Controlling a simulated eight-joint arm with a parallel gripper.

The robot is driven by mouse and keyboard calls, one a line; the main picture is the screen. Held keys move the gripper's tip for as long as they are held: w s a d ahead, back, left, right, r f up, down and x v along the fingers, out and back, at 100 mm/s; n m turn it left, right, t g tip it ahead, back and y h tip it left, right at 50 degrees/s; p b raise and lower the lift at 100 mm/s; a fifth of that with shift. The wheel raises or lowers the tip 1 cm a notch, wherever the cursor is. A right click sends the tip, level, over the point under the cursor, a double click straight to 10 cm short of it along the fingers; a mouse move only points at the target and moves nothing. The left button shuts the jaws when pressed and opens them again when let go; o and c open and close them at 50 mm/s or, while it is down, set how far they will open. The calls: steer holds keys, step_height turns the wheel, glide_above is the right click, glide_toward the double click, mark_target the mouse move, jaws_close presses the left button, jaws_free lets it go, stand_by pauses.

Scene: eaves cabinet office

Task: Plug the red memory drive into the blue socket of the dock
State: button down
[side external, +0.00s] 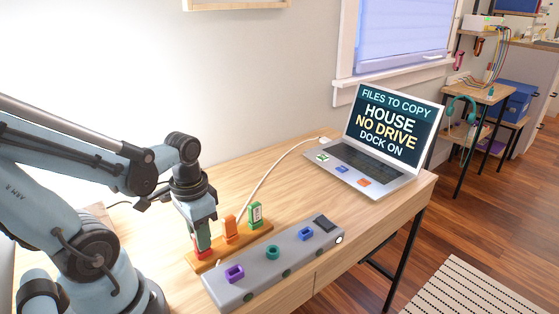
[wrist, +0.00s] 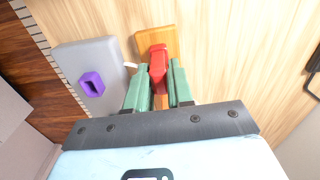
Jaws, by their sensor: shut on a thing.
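The red memory drive (side external: 203,254) is at the near left end of the wooden rack (side external: 225,250). My gripper (side external: 202,238) points down and is shut on the red drive. In the wrist view the red drive (wrist: 158,62) shows between the green fingers of my gripper (wrist: 158,85). I cannot tell whether its lower end is still in the rack. The grey dock (side external: 252,281) lies in front of the rack. Its blue socket (side external: 306,233) is toward the far right end and looks empty. The blue socket is outside the wrist view.
The dock also has a purple socket (side external: 234,272), a teal socket (side external: 272,252) and a black switch (side external: 324,222). An orange drive (side external: 230,229) and a green drive (side external: 255,214) stand in the rack. A laptop (side external: 385,140) reading "NO DRIVE" and a white cable (side external: 272,168) are behind.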

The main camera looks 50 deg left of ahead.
steer(key=shift+r, duration=0.15)
steer(key=shift+r, duration=1.9)
steer(key=s+d+r, duration=0.3)
steer(key=d+r, duration=0.4)
steer(key=d, duration=0.4)
steer(key=w+f, duration=0.1)
steer(key=w, duration=2.2)
steer(key=shift+a+f+m, duration=0.15)
steer(key=shift+a+m, duration=0.25)
steer(key=shift+f, duration=2.9)
